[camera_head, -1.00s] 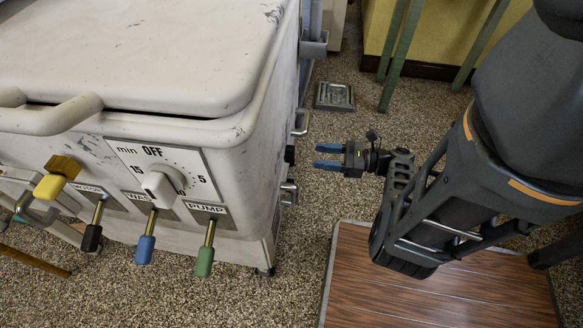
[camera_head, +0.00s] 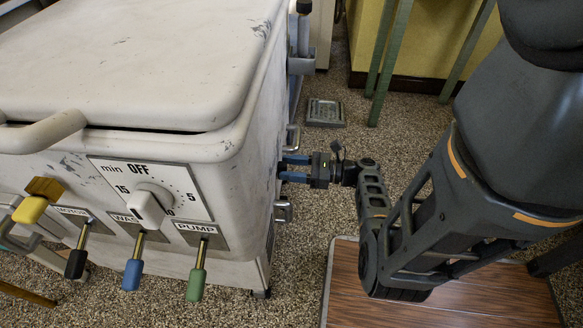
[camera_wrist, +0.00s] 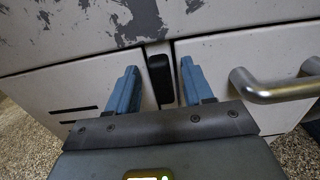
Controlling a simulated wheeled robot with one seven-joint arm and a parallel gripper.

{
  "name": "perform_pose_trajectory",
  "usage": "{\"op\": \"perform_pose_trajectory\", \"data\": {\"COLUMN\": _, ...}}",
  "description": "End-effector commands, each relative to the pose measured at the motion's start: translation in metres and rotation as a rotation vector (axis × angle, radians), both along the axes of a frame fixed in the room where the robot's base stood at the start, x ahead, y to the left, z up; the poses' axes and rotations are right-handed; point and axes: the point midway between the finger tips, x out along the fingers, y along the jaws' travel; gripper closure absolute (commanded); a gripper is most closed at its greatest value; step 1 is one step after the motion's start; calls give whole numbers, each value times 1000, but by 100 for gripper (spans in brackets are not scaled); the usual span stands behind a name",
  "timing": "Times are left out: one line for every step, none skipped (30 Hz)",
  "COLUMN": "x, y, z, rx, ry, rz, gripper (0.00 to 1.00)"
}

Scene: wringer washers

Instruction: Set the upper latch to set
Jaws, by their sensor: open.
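The upper latch (camera_wrist: 160,78) is a small black upright block in the wrist view, set at the gap between two white panels on the washer's side. My gripper (camera_head: 284,168) is open, with its blue fingers pointing at the washer's right side. In the wrist view the fingers of my gripper (camera_wrist: 158,68) stand left and right of the latch, with a gap on both sides. Contact cannot be made out. In the head view the latch is mostly hidden at the fingertips.
A metal bar handle (camera_wrist: 272,90) lies close to the right finger. In the head view, side handles show above (camera_head: 293,137) and below (camera_head: 283,211) my gripper. The white washer (camera_head: 130,70) carries a dial (camera_head: 150,200) and levers in front. A wooden platform (camera_head: 440,300) lies below my arm.

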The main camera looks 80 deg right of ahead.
Motion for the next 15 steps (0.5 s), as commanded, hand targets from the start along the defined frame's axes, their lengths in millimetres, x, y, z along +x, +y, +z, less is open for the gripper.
{"op": "perform_pose_trajectory", "data": {"x": 0, "y": 0, "z": 0, "rx": 0, "ry": 0, "rz": 0, "gripper": 49}}
{"op": "perform_pose_trajectory", "data": {"x": 0, "y": 0, "z": 0, "rx": 0, "ry": 0, "rz": 0, "gripper": 49}}
{"op": "perform_pose_trajectory", "data": {"x": 0, "y": 0, "z": 0, "rx": 0, "ry": 0, "rz": 0, "gripper": 53}}
{"op": "perform_pose_trajectory", "data": {"x": 0, "y": 0, "z": 0, "rx": 0, "ry": 0, "rz": 0, "gripper": 56}}
{"op": "perform_pose_trajectory", "data": {"x": 0, "y": 0, "z": 0, "rx": 0, "ry": 0, "rz": 0, "gripper": 58}}
{"op": "perform_pose_trajectory", "data": {"x": 0, "y": 0, "z": 0, "rx": 0, "ry": 0, "rz": 0, "gripper": 62}}
{"op": "perform_pose_trajectory", "data": {"x": 0, "y": 0, "z": 0, "rx": 0, "ry": 0, "rz": 0, "gripper": 65}}
{"op": "perform_pose_trajectory", "data": {"x": 0, "y": 0, "z": 0, "rx": 0, "ry": 0, "rz": 0, "gripper": 68}}
{"op": "perform_pose_trajectory", "data": {"x": 0, "y": 0, "z": 0, "rx": 0, "ry": 0, "rz": 0, "gripper": 72}}
{"op": "perform_pose_trajectory", "data": {"x": 0, "y": 0, "z": 0, "rx": 0, "ry": 0, "rz": 0, "gripper": 75}}
{"op": "perform_pose_trajectory", "data": {"x": 0, "y": 0, "z": 0, "rx": 0, "ry": 1, "rz": 0, "gripper": 78}}
{"op": "perform_pose_trajectory", "data": {"x": 0, "y": 0, "z": 0, "rx": 0, "ry": 1, "rz": 0, "gripper": 82}}
{"op": "perform_pose_trajectory", "data": {"x": 0, "y": 0, "z": 0, "rx": 0, "ry": 1, "rz": 0, "gripper": 84}}
{"op": "perform_pose_trajectory", "data": {"x": 0, "y": 0, "z": 0, "rx": 0, "ry": 1, "rz": 0, "gripper": 87}}
{"op": "perform_pose_trajectory", "data": {"x": 0, "y": 0, "z": 0, "rx": 0, "ry": 1, "rz": 0, "gripper": 91}}
